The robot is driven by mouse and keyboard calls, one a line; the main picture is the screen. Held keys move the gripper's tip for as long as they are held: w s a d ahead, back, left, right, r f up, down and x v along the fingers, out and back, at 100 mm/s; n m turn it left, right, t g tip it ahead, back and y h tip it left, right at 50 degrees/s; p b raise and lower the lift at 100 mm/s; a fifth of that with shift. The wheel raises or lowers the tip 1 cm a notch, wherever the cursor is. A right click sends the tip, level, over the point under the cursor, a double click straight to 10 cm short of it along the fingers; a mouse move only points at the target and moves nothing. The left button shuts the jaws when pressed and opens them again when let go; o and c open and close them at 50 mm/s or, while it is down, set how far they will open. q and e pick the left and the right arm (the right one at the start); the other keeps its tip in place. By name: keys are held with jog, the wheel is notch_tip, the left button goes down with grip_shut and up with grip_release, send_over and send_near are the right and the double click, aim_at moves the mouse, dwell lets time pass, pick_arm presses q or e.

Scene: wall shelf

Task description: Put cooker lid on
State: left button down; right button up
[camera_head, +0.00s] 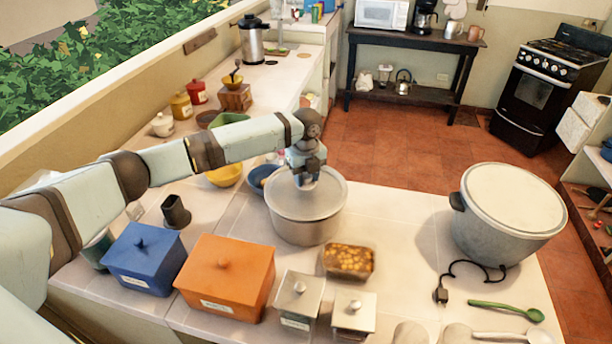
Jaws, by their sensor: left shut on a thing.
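My left arm reaches in from the left over the counter. My left gripper (307,176) points down and is shut at the middle of a round grey metal lid (324,191); the knob is hidden between the fingers. The lid is over the top of a metal pot (303,232), and I cannot tell whether it rests on it. A large grey cooker (497,239) stands to the right, with a dark side handle and a pale round top (514,195). I cannot tell whether that top is a cover or its contents. My right gripper is not in view.
A blue box (145,265), an orange box (226,282), small lidded canisters (299,301) and a brown-filled dish (348,261) line the front. A black cord (470,267) and green spoon (506,309) lie before the cooker. Counter (400,222) is clear between pot and cooker.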

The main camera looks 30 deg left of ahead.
pick_arm(q)
jog(key=shift+f, duration=0.35)
dwell(0.5)
jog(key=c, duration=0.6)
grip_release()
notch_tip(320, 180, up, 14)
jog(key=shift+f+b, duration=0.1)
jog(key=shift+b, duration=1.1)
